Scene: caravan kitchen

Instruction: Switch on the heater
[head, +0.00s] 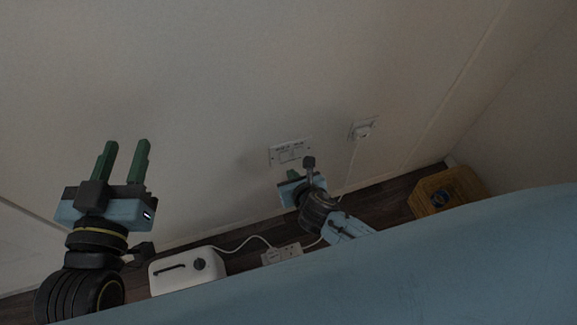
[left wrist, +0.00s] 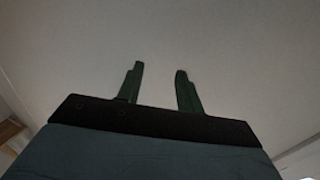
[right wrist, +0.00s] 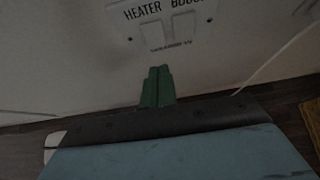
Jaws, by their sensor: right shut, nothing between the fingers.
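The heater switch panel (head: 290,152) is a white plate on the wall in the head view. My left gripper (head: 124,147) is open and empty, in front of the bare wall at the left.
A wall socket with a white plug (head: 363,131) is right of the panel, its cord hanging down. A white toaster-like appliance (head: 187,270) and a power strip (head: 282,254) are on the dark floor. The wall between my grippers is clear.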

